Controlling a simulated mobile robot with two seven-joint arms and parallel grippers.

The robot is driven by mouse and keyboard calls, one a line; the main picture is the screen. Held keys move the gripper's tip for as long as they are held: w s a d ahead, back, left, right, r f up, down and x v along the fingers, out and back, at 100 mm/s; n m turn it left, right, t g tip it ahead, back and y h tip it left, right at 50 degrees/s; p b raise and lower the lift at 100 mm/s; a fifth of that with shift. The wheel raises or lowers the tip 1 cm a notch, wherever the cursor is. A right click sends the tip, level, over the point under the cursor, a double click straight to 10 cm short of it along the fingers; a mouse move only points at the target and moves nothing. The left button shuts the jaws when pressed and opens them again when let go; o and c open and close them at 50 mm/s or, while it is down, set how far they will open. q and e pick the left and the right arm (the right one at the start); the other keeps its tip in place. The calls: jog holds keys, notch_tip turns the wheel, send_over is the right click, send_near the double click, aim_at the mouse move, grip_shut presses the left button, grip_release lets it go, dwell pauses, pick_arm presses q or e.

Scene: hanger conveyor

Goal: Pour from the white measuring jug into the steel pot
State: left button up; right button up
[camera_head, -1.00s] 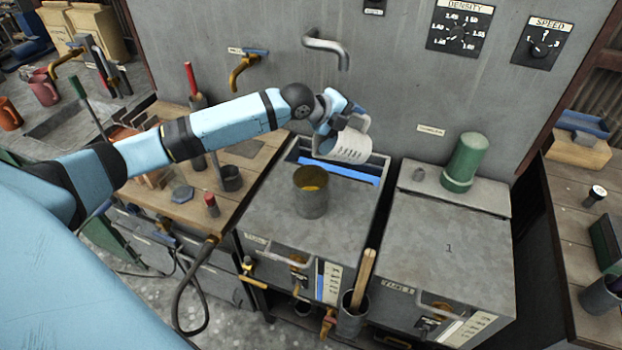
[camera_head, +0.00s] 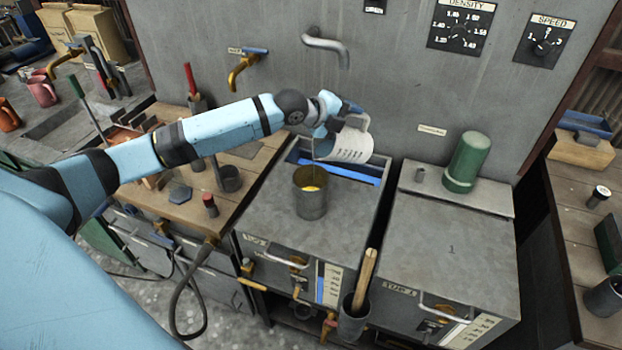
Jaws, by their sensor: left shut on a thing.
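The white measuring jug (camera_head: 347,146) with dark markings is held above and slightly right of the steel pot. It is tilted, with its mouth to the lower left, over the back of the pot. My left gripper (camera_head: 350,122) is shut on the jug at its handle side; the fingers are partly hidden. The steel pot (camera_head: 311,201) stands upright on the grey tank top, open, with something yellow inside. Whether liquid runs between jug and pot is too fine to tell. My right gripper is out of view.
A blue-edged trough (camera_head: 352,172) lies behind the pot. A green cylinder (camera_head: 467,161) stands on the tank at right. A steel spout (camera_head: 326,45) and a brass tap (camera_head: 243,68) stick out from the wall. The wooden bench (camera_head: 185,212) at left holds several tools.

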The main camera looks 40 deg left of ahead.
pick_arm(q)
jog(key=shift+r, duration=0.1)
jog(key=shift+s, duration=0.1)
dwell(0.4)
jog(key=shift+s+a+f+t+b, duration=0.2)
jog(key=shift+f+t+b, duration=0.1)
jog(key=shift+b, duration=0.5)
jog(key=shift+h, duration=0.3)
jog(key=shift+s+t+b, duration=0.15)
jog(key=shift+t+b, duration=0.15)
jog(key=shift+b, duration=0.15)
jog(key=shift+s+a+f+b, duration=0.15)
jog(key=shift+f+b, duration=0.05)
jog(key=shift+b, duration=0.35)
jog(key=shift+s+a+f+t+h+b, duration=0.15)
jog(key=shift+s+t+h+b, duration=0.2)
jog(key=shift+b, duration=0.3)
jog(key=shift+w, duration=0.1)
